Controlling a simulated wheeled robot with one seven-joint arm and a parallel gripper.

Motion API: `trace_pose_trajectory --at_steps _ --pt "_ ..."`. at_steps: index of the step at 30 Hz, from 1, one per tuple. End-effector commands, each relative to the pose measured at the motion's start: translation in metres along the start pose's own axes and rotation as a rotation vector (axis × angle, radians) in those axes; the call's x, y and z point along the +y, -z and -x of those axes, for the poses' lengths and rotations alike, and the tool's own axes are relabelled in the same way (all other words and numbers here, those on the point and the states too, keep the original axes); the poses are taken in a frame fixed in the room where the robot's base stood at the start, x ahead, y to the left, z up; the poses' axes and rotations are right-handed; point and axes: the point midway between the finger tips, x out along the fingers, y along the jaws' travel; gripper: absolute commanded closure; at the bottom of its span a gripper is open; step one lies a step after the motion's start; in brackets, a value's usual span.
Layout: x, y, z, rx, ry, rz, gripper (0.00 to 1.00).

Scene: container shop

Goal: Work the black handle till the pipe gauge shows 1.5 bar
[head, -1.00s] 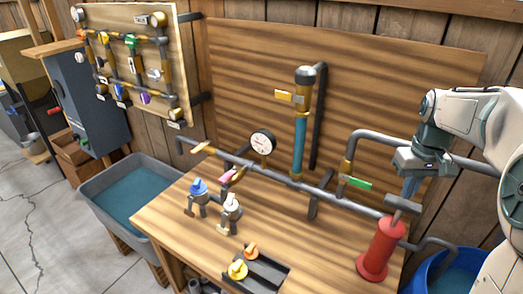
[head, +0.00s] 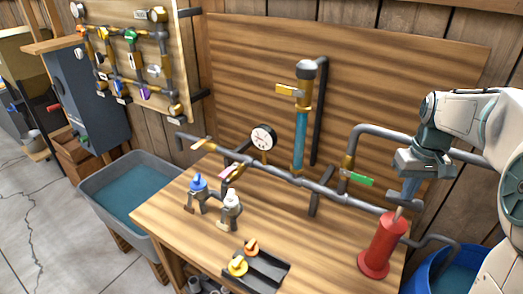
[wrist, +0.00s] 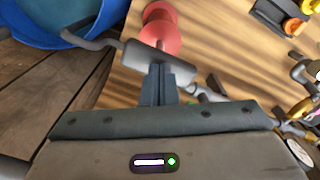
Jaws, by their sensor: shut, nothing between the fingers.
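The red hand pump (head: 383,245) stands upright at the right end of the bench. Its dark crossbar handle (head: 403,199) sits at the top of a short rod above the body. My gripper (head: 409,190) is shut and empty, its fingertips pointing down at the handle. In the wrist view the fingers (wrist: 158,85) end at the grey handle bar (wrist: 160,62), over or touching it; I cannot tell which. The round white pipe gauge (head: 263,137) stands on the pipe at mid-bench; its reading is too small to make out.
The grey pipe (head: 300,183) with a green lever (head: 357,179) runs behind the pump. A blue tub (head: 440,272) stands right of the bench, a grey water basin (head: 100,190) at its left. Blue and white taps and yellow and orange knobs occupy the bench's front left.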

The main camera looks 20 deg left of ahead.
Motion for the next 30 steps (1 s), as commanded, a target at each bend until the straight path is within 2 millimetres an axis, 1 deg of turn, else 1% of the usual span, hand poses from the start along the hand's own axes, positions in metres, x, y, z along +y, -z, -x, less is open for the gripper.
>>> trace_pose_trajectory --at_steps 1,17,23,30 --pt "0.0 0.0 -0.007 -0.001 0.0 0.0 1.0" --pt "0.0 -0.001 -0.045 -0.003 0.001 0.0 1.0" --pt "0.0 -0.001 -0.034 -0.003 0.001 0.0 1.0" --pt "0.0 0.0 -0.005 -0.003 0.001 0.0 1.0"
